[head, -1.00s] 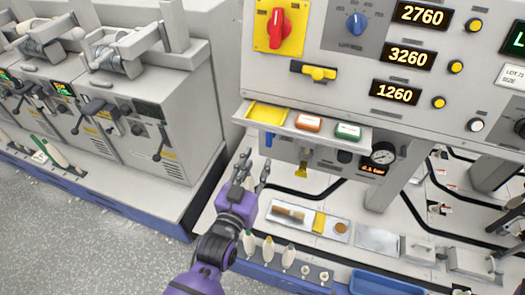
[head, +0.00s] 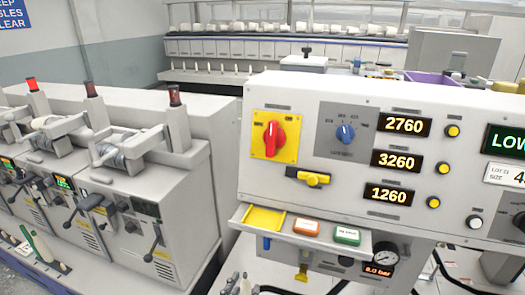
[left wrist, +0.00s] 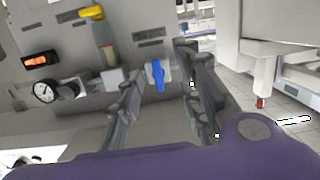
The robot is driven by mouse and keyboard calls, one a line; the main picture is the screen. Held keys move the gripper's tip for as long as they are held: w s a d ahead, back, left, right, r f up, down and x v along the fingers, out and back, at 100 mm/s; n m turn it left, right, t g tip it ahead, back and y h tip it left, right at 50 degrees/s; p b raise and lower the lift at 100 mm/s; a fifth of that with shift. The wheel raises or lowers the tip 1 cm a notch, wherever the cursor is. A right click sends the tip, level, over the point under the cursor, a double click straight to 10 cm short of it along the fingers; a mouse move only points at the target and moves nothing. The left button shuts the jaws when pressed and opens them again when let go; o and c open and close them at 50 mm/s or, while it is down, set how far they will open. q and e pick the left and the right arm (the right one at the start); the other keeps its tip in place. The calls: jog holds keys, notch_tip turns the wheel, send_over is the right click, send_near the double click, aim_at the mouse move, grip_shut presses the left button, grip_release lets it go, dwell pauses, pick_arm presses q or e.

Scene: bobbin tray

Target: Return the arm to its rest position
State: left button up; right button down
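My left gripper (head: 238,284) shows only its fingertips at the bottom edge of the head view, below and left of the small shelf on the control cabinet. In the left wrist view my left gripper (left wrist: 163,105) has its two dark fingers spread apart with nothing between them. A blue valve handle (left wrist: 158,75) shows beyond the gap, apart from the fingers. The rest of the left arm is out of the head view. My right gripper is in neither view.
The control cabinet (head: 345,100) has a red knob (head: 273,138), a blue knob (head: 346,133) and lit displays. Its shelf (head: 330,243) juts out, with a yellow tray (head: 265,219). A pressure gauge (left wrist: 45,90) is near the gripper. Grey winding machines (head: 135,195) stand left.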

pick_arm(q)
jog(key=s+a+f+n+g+y, duration=0.1)
jog(key=s+a+f+g, duration=0.1)
jog(key=s+a+f, duration=0.2)
jog(key=s+a+f+g+y, duration=0.2)
jog(key=s+a+f, duration=0.3)
jog(key=s, duration=0.8)
jog(key=s+a+f+n+g+y, duration=0.1)
jog(key=s+a+f+g, duration=0.2)
jog(key=s+f, duration=0.6)
jog(key=shift+a+f+n+p, duration=0.3)
jog(key=shift+a+f, duration=0.25)
jog(key=shift+a, duration=0.7)
dwell(1.8)
